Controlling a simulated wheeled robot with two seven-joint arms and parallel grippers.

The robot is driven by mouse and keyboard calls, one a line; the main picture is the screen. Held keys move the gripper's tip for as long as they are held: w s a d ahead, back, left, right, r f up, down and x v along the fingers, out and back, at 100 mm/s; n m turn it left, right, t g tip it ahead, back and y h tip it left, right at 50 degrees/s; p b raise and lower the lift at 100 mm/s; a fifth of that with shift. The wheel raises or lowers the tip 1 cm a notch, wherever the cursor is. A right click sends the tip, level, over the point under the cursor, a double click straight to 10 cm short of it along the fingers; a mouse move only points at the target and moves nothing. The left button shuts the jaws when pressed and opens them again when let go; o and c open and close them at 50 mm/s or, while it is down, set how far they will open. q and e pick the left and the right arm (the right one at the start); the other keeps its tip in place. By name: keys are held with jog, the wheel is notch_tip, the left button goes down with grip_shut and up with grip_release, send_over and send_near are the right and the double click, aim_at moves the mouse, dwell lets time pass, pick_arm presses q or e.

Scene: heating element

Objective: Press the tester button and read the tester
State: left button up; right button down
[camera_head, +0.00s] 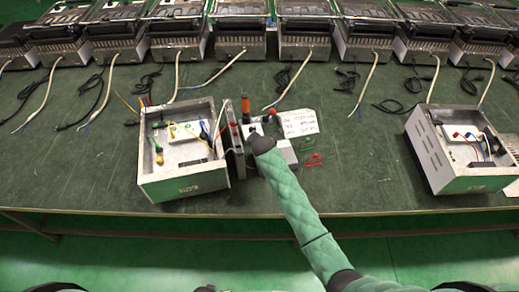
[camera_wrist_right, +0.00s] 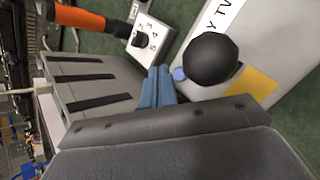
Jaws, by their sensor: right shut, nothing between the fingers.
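The tester looks like a pale grey box (camera_head: 284,153) on the bench, partly covered by my right arm in the head view. In the right wrist view its pale top (camera_wrist_right: 262,55) shows a large black ball-shaped knob (camera_wrist_right: 210,59), a small blue button (camera_wrist_right: 179,74), a yellow patch (camera_wrist_right: 250,84) and part of some lettering. My right gripper (camera_wrist_right: 158,86) is shut and empty, its blue fingertips just beside the blue button. I cannot tell whether they touch it. No reading is legible. My left gripper is not in view.
An open metal housing with wires (camera_head: 185,183) stands left of the tester; another (camera_head: 457,170) stands at right. A small box with a numbered dial (camera_wrist_right: 146,38) and an orange-handled tool (camera_wrist_right: 78,16) are close by. Several appliances line the back.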

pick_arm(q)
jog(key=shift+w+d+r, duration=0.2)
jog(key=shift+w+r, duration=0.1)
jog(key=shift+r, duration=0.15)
pick_arm(e)
jog(key=shift+f, duration=0.7)
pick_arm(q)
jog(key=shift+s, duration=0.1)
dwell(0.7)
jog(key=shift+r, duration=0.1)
pick_arm(e)
jog(key=shift+f, duration=0.15)
jog(key=shift+f, duration=0.25)
